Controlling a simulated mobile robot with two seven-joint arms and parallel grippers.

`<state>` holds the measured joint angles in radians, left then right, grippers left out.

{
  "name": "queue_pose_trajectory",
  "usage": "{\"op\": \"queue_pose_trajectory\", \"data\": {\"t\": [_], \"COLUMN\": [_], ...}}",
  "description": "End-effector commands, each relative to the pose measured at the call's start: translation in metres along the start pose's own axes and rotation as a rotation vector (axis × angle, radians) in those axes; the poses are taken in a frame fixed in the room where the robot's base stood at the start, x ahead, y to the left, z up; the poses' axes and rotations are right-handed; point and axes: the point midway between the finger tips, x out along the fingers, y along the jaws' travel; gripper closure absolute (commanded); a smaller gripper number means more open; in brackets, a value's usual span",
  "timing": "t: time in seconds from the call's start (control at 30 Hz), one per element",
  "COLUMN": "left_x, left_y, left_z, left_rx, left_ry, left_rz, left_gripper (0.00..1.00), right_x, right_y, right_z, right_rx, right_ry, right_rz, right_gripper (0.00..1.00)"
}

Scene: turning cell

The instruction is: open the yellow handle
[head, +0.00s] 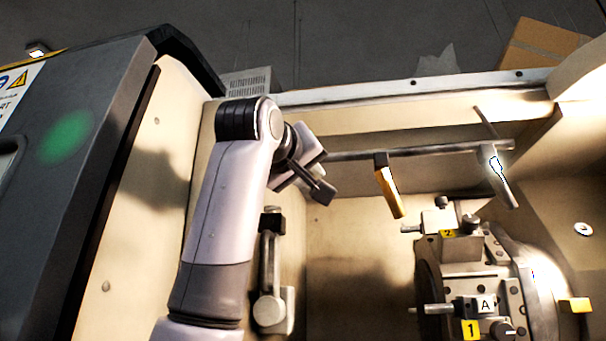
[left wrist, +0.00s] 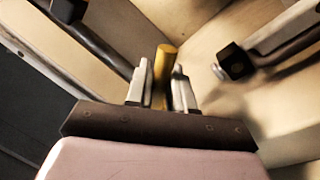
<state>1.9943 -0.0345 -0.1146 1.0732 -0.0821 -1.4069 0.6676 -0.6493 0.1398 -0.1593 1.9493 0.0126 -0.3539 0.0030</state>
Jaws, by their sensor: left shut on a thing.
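In the left wrist view a yellow handle (left wrist: 163,70) stands upright between the two silver fingers of my left gripper (left wrist: 161,85), which is shut on it. In the head view my left gripper (head: 312,182) is at the left end of a horizontal grey bar, and its fingertips are not clear there. A lever with a yellow grip (head: 389,188) hangs from that bar to the right of the gripper, apart from it in the picture. I cannot tell whether it is the same handle as in the wrist view. My right gripper is not in view.
A grey-and-white lever (head: 498,175) hangs at the bar's right end. A tool turret (head: 470,270) with numbered yellow tags is at lower right. A dark machine door (head: 70,150) stands at left. A black-and-grey fixture (head: 270,270) is on the wall just right of my arm.

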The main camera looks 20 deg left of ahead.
Motion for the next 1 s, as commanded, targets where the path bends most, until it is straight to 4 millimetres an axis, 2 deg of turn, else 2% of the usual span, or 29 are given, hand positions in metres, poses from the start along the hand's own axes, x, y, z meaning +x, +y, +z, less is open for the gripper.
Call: {"op": "queue_pose_trajectory", "data": {"t": [0.27,0.67,0.7,0.73,1.0], "left_x": [0.0004,0.0004,0.0004,0.0004,0.0000], "left_y": [0.0033,0.0034,0.0034,0.0034,0.0032], "left_z": [-0.0007,-0.0010,-0.0009,-0.0009,-0.0005], "left_rx": [-0.064,-0.068,-0.068,-0.068,-0.067], "left_ry": [0.015,0.016,0.016,0.016,0.015], "left_rz": [0.001,0.000,0.000,0.000,0.000], "left_gripper": [1.00,1.00,0.65,0.59,0.59], "right_x": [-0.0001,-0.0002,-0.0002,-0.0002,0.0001], "right_y": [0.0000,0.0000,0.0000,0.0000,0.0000], "right_z": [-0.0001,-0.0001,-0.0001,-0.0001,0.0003], "right_rx": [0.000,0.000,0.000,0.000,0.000], "right_ry": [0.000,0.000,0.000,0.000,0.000], "right_rz": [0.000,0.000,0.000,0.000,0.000], "right_gripper": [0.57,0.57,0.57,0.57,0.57]}}
